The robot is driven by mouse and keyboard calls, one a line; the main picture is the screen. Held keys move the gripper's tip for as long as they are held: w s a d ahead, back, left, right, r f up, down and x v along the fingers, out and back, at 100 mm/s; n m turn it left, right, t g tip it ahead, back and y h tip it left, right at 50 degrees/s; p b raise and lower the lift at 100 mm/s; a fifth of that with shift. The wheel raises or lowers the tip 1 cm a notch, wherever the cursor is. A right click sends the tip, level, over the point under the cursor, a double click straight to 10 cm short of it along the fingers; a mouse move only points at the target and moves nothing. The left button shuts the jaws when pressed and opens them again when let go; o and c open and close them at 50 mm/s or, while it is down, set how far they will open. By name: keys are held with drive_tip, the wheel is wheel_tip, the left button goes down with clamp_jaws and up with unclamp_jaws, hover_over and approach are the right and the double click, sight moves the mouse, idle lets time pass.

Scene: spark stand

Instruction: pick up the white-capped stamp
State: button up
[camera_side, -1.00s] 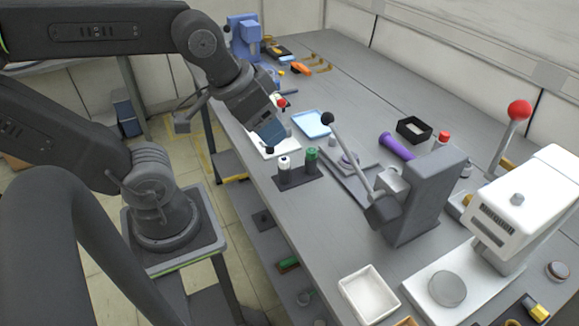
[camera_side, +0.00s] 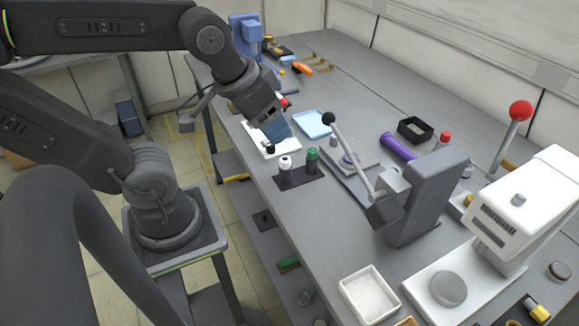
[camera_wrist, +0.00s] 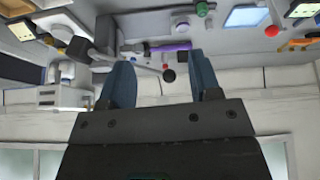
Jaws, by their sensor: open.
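The white-capped stamp (camera_side: 285,163) stands upright in a dark holder (camera_side: 297,178) near the front edge of the bench in the side view. A green-capped stamp (camera_side: 312,160) stands to its right in the same holder. My gripper (camera_side: 277,137) is above and a little behind the white cap, over a white pad, apart from the stamp. In the wrist view my gripper (camera_wrist: 161,72) has its two blue fingers spread with nothing between them. A green cap (camera_wrist: 202,8) shows at the top there; I cannot clearly make out the white cap.
A black-knobbed lever press (camera_side: 415,200) stands right of the holder. A light blue tray (camera_side: 313,124) lies behind it. The white pad (camera_side: 257,140) is left of the holder. A white open box (camera_side: 369,294) and a white press (camera_side: 530,200) are at the right front.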

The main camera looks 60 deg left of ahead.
drive_tip(key=w+a+f+n+g, duration=0.2)
drive_tip(key=w+a+n+g, duration=0.15)
drive_tip(key=n, duration=0.45)
drive_tip(key=n+g, duration=0.2)
drive_tip(key=n, duration=0.7)
hover_over(285, 159)
wheel_tip(285, 159, down, 3)
wheel_tip(285, 159, down, 13)
drive_tip(key=shift+f, duration=0.2)
drive_tip(key=c, duration=1)
drive_tip(key=shift+r, duration=0.15)
wheel_tip(285, 159, up, 18)
drive_tip(key=shift+f, duration=0.1)
clamp_jaws()
